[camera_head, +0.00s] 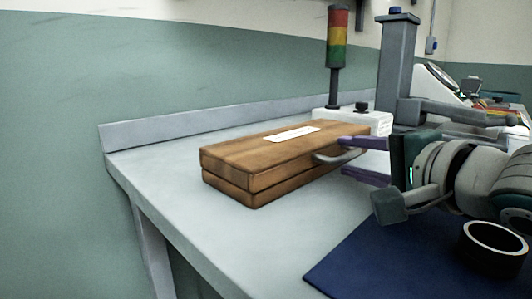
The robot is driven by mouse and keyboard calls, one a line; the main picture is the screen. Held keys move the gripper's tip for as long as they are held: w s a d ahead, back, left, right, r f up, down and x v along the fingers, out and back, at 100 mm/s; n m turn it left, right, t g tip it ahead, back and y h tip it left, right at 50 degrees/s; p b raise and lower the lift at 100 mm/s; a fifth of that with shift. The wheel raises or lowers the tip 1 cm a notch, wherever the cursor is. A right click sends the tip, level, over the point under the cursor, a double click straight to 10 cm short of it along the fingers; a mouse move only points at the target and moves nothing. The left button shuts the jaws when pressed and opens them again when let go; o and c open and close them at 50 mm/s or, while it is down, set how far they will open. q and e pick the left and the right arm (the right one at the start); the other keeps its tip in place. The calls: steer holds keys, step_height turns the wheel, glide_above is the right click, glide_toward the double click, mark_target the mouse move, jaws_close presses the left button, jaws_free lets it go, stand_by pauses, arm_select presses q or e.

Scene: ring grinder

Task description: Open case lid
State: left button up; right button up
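A brown wooden case (235,182) lies on the grey table, with its lid (250,149) down on the base and a dark seam between them. A white label (292,134) is on the lid's top. A grey curved handle (340,157) sticks out from the case's front right side. My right gripper (346,156) comes in from the right, its two purple fingers apart, one above the other. The handle shows between them in the picture; I cannot tell whether they touch it. The gripper hides the case's right end. My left gripper is not in view.
A signal tower (337,50) and a white box (372,122) stand behind the case, with a grey column machine (398,60) to their right. A blue mat (345,262) lies in front, with a black ring (493,249) at the right. The table (170,185) is bare left of the case.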

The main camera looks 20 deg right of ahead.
jaws_close()
stand_by(1.2)
